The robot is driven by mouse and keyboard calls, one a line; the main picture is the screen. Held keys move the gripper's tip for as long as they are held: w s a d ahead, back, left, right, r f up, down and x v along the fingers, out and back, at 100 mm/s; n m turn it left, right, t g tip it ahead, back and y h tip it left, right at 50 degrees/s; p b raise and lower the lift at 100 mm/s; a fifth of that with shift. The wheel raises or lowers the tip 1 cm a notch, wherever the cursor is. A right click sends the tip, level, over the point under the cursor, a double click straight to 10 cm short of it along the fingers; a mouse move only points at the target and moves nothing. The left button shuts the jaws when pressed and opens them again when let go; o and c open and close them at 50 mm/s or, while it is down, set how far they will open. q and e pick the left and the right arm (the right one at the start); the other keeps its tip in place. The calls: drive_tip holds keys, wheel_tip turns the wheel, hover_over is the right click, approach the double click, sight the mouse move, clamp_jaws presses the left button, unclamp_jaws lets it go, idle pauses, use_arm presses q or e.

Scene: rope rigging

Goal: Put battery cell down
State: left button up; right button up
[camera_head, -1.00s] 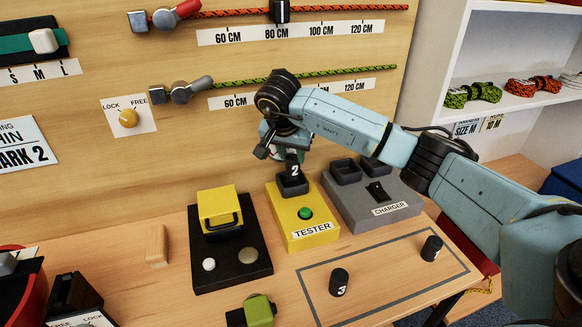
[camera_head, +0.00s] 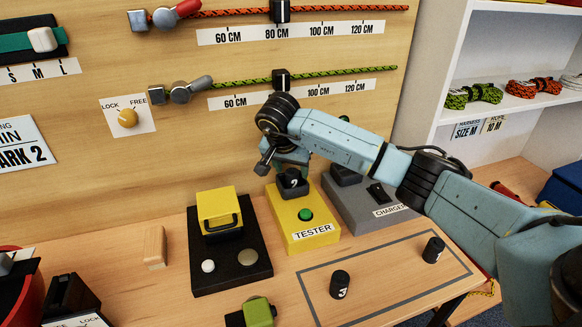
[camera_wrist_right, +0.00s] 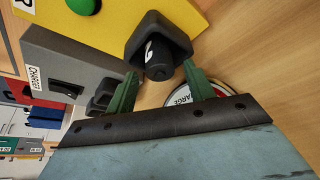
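The black battery cell marked 2 (camera_head: 293,182) sits upright in the dark cup of the yellow tester (camera_head: 318,238), and also shows in the right wrist view (camera_wrist_right: 158,62). My right gripper (camera_wrist_right: 160,72) is at the cup with its green fingers spread. A gap shows between each finger and the cell. In the head view the wrist partly hides the cup and the fingers. The tester's round button is green. My left gripper is not in view.
The grey charger (camera_head: 366,214) is right of the tester, partly behind my arm. Cell 3 (camera_head: 340,286) and another black cell (camera_head: 433,250) stand inside a grey outline. A black block with a yellow part (camera_head: 220,209) stands left. A wooden block (camera_head: 154,247) is farther left.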

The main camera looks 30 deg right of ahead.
drive_tip(key=shift+r, duration=0.1)
drive_tip(key=shift+r, duration=0.35)
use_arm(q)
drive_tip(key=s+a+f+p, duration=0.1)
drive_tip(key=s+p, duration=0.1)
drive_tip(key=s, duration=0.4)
use_arm(e)
drive_tip(key=v, duration=1.1)
drive_tip(key=shift+r, duration=0.2)
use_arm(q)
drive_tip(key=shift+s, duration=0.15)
use_arm(e)
drive_tip(key=shift+s+a+f, duration=0.1)
drive_tip(key=shift+s, duration=0.1)
